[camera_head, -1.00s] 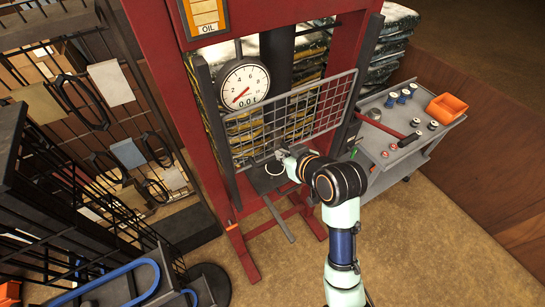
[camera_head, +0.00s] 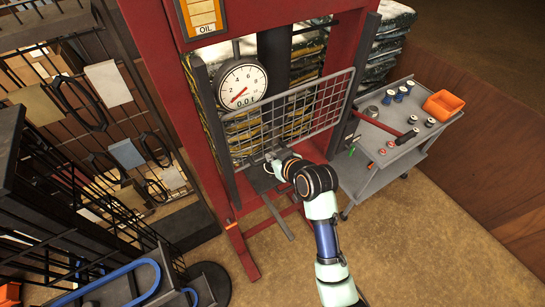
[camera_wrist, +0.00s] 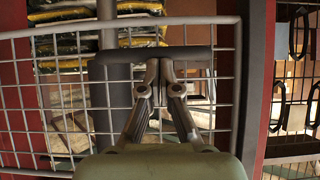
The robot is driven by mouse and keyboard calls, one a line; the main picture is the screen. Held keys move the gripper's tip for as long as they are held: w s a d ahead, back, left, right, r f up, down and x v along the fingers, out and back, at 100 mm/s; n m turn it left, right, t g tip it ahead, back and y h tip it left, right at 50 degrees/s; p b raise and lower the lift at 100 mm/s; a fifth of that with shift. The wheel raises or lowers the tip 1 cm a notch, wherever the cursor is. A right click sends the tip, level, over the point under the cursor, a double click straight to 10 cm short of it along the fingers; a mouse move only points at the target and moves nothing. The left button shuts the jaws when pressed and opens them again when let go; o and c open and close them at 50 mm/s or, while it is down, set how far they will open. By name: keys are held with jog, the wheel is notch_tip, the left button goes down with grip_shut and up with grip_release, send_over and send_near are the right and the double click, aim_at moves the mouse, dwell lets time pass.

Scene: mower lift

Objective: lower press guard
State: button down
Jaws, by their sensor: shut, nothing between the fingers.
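The press guard is a grey wire-mesh panel (camera_head: 318,103) across the front of the red press frame (camera_head: 172,100), between dark upright rails. Its mesh also fills much of the wrist view (camera_wrist: 60,100). A dark horizontal bar (camera_wrist: 115,60) lies across the mesh in the wrist view. My gripper (camera_wrist: 166,66) is shut and empty, with its fingertips at this bar. I cannot tell whether they touch it. In the head view my gripper (camera_head: 269,163) is small, at the guard's lower left edge, partly hidden by my wrist.
A grey cart (camera_head: 375,178) with an orange bin (camera_head: 443,105) and small tools stands close on the right. A dark wire rack (camera_head: 60,190) fills the left. Brown floor (camera_head: 430,230) is clear in front.

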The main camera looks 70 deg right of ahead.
notch_tip(320, 180, down, 26)
jog(key=b, duration=1.4)
jog(key=shift+r, duration=0.25)
jog(key=w+d+r+p+v, duration=0.1)
jog(key=p+v, duration=0.3)
jog(key=v, duration=0.9)
jog(key=shift+w+r+p, duration=0.2)
jog(key=shift+r+p, duration=0.15)
jog(key=shift+r, duration=0.4)
jog(key=shift+d, duration=0.1)
